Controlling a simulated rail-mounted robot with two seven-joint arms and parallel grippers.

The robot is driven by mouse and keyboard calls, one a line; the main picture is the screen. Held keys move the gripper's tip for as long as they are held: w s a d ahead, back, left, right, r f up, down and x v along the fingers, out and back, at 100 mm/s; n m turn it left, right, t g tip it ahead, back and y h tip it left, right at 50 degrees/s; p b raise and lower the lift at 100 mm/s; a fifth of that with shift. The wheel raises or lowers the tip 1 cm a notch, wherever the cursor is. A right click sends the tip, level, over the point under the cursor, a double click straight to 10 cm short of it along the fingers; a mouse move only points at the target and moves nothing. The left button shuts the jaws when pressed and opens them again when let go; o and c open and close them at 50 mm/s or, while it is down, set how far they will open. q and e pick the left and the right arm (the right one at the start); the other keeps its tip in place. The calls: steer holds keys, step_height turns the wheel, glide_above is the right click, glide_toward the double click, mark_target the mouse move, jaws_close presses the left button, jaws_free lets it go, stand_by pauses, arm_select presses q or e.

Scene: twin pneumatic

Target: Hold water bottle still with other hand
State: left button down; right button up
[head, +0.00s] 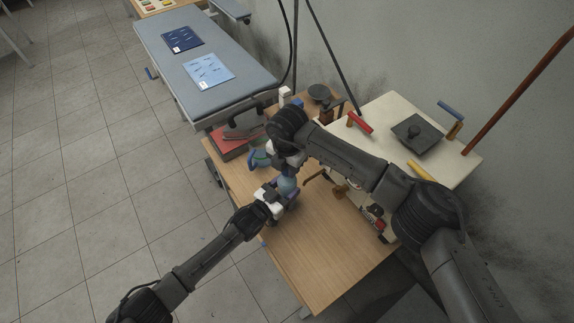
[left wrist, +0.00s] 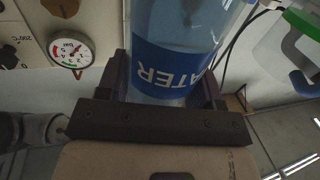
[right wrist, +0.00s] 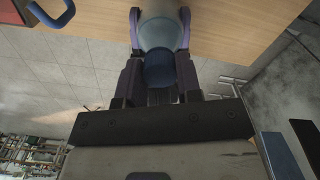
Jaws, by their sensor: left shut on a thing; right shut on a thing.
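The water bottle (head: 288,186) is clear blue with a blue label, and stands above the wooden table between my two grippers. My left gripper (head: 273,203) is shut on its body. In the left wrist view the bottle (left wrist: 182,68) sits between the fingers, with its lettering upside down. My right gripper (head: 284,158) reaches over from the right. In the right wrist view its fingers (right wrist: 160,40) are shut around the bottle's top end, with the dark blue cap (right wrist: 160,70) between them. Whether the bottle's base touches the table is hidden.
A cream machine (head: 388,125) with red, blue and yellow handles stands right of the grippers; its pressure gauge (left wrist: 71,50) shows in the left wrist view. A red box (head: 231,142) and a blue-handled green item (head: 256,160) lie close behind. The wooden table's front (head: 310,245) is clear.

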steer(key=shift+c, duration=0.4)
steer(key=n, duration=0.7)
steer(key=shift+r, duration=0.1)
steer(key=n, duration=4.4)
